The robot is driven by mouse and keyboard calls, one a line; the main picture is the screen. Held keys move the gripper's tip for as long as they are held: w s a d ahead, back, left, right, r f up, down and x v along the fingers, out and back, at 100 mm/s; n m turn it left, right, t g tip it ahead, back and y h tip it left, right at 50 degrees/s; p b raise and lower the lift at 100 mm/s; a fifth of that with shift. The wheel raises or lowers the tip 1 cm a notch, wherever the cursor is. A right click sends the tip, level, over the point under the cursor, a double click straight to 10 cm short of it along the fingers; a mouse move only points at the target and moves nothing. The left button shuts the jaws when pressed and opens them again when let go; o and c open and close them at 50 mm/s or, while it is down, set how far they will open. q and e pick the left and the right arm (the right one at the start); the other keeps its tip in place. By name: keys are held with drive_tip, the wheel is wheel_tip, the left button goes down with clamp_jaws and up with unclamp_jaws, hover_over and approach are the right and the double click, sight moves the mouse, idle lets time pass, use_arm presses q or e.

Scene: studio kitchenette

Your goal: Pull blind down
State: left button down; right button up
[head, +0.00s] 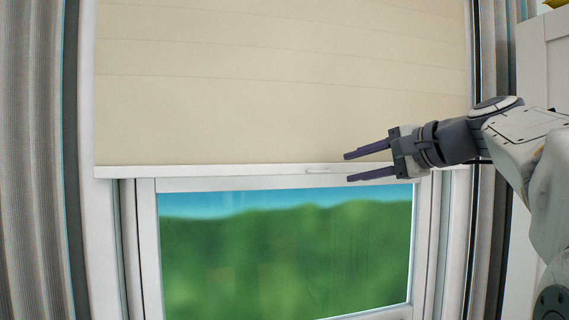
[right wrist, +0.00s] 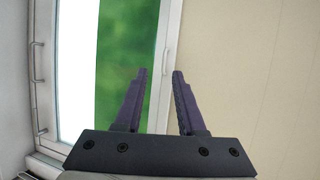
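The beige blind (head: 270,80) hangs over the upper part of the window in the head view. Its white bottom bar (head: 220,171) carries a small pale handle (head: 318,170) near the middle. My right gripper (head: 347,167) comes in from the right, open, with its fingertips just right of the handle and nothing between them. In the right wrist view, the open fingers (right wrist: 161,73) point toward the bottom bar (right wrist: 172,45), with the blind (right wrist: 240,60) to the right. Whether the fingers touch the bar cannot be told. My left gripper is not in view.
Below the bar, the window glass (head: 285,250) shows green and blue outside. A grey curtain (head: 32,160) hangs at the left and another (head: 488,240) at the right. A white cabinet (head: 545,60) stands at the far right, beside my right arm.

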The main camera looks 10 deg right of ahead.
sight(319, 172)
drive_tip(key=p+x, duration=0.1)
drive_tip(key=x, duration=0.2)
drive_tip(key=p+x, duration=0.1)
drive_tip(key=x, duration=0.1)
drive_tip(key=p+x, duration=0.1)
drive_tip(key=x, duration=0.2)
drive_tip(key=shift+w+d+r, duration=0.1)
drive_tip(key=shift+w+r, duration=0.2)
drive_tip(key=shift+w, duration=0.2)
drive_tip(key=shift+w+a+f+p, duration=0.2)
drive_tip(key=shift+w+p, duration=0.1)
drive_tip(key=shift+w, duration=0.25)
clamp_jaws()
idle(0.5)
